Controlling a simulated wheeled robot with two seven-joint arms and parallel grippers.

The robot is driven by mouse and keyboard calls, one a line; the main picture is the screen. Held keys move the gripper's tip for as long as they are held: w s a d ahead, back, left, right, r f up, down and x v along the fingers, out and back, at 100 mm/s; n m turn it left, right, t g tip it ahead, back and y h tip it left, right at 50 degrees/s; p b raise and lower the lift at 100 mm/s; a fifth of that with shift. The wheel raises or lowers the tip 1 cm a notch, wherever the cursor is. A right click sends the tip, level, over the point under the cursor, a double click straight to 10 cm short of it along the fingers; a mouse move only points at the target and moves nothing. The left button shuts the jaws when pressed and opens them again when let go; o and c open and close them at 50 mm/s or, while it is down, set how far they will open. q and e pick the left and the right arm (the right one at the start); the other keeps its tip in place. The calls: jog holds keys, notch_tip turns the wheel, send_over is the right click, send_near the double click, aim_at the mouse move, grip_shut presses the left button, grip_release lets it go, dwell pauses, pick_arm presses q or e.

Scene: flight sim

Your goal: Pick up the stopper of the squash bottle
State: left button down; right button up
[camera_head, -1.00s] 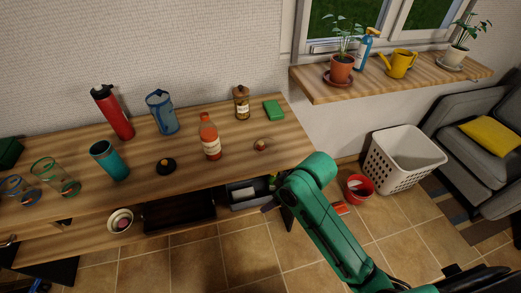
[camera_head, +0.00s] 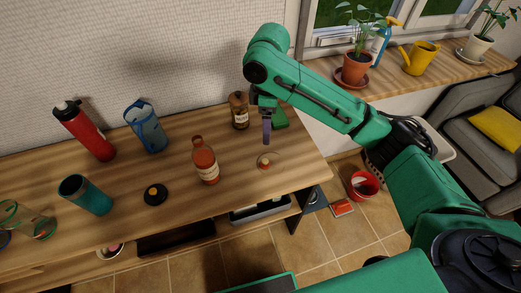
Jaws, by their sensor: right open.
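The squash bottle (camera_head: 205,162), orange with a pale label, stands upright on the wooden table, and its neck looks uncovered. A small orange-brown piece that looks like its stopper (camera_head: 264,162) lies on the table to the right of the bottle. My right gripper (camera_head: 267,138) points down just above and behind this piece in the picture, apart from it as far as I can tell. It is open and nothing shows between its fingers, which are seen nearly edge-on. My left gripper is not in view.
A brown jar (camera_head: 239,112) and a green block (camera_head: 280,118) stand close behind the gripper. A black lid (camera_head: 155,194), teal cup (camera_head: 86,195), blue jug (camera_head: 147,128) and red flask (camera_head: 86,133) are to the left. The windowsill (camera_head: 438,82) with plants is at right.

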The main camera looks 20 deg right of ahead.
send_over(265, 161)
jog(key=f, duration=0.5)
jog(key=shift+s+d+f, duration=0.25)
jog(key=shift+s+d, duration=0.1)
jog(key=f, duration=0.1)
jog(key=w+f, duration=0.1)
jog(key=shift+f, duration=0.35)
jog(key=f, duration=0.2)
jog(key=f+p, duration=0.1)
jog(key=f, duration=0.1)
jog(key=shift+s+a, duration=0.15)
jog(key=shift+a, duration=0.2)
jog(key=shift+f, duration=0.25)
jog(key=shift+c, duration=0.7)
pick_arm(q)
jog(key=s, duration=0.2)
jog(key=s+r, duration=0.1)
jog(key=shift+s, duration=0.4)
pick_arm(e)
grip_shut()
